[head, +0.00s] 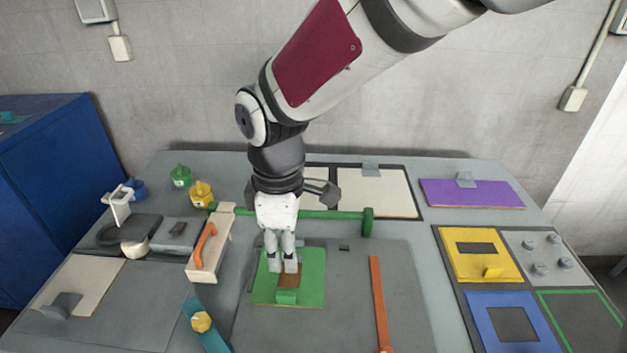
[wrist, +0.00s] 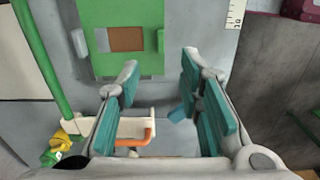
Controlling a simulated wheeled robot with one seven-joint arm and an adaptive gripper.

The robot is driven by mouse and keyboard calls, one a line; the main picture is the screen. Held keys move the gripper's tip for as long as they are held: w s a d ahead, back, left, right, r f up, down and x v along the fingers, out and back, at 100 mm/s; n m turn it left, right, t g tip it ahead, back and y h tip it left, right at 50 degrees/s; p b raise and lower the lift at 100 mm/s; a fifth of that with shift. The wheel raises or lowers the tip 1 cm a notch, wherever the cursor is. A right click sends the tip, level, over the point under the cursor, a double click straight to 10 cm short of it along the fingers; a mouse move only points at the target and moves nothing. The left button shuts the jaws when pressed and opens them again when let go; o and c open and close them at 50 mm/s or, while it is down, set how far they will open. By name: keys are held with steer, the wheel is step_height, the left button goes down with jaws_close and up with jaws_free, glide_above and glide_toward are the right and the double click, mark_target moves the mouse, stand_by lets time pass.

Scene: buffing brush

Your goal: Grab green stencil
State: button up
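The green stencil (head: 315,262) is a flat green plate with a rectangular window that shows brown beneath. It lies on the grey board in the middle of the table. A small raised green block (head: 287,297), its handle, stands near its front edge. In the wrist view the stencil (wrist: 105,15) is at the top, with the block (wrist: 160,41) beside the window. My gripper (head: 283,266) points down over the stencil and hides part of it. In the wrist view my gripper (wrist: 160,63) has its teal fingers apart with nothing between them. Contact with the stencil cannot be told.
A green bar (head: 335,214) lies behind the stencil. A wooden holder with an orange handle (head: 203,245) stands to its left, and an orange strip (head: 379,300) lies to its right. Yellow (head: 462,262) and blue (head: 483,315) plates are farther right. The grey board beside the stencil is mostly clear.

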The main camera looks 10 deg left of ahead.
mark_target(285, 293)
steer(key=f, duration=1.4)
steer(key=shift+s+a+f, duration=0.1)
steer(key=shift+a, duration=0.3)
jaws_close()
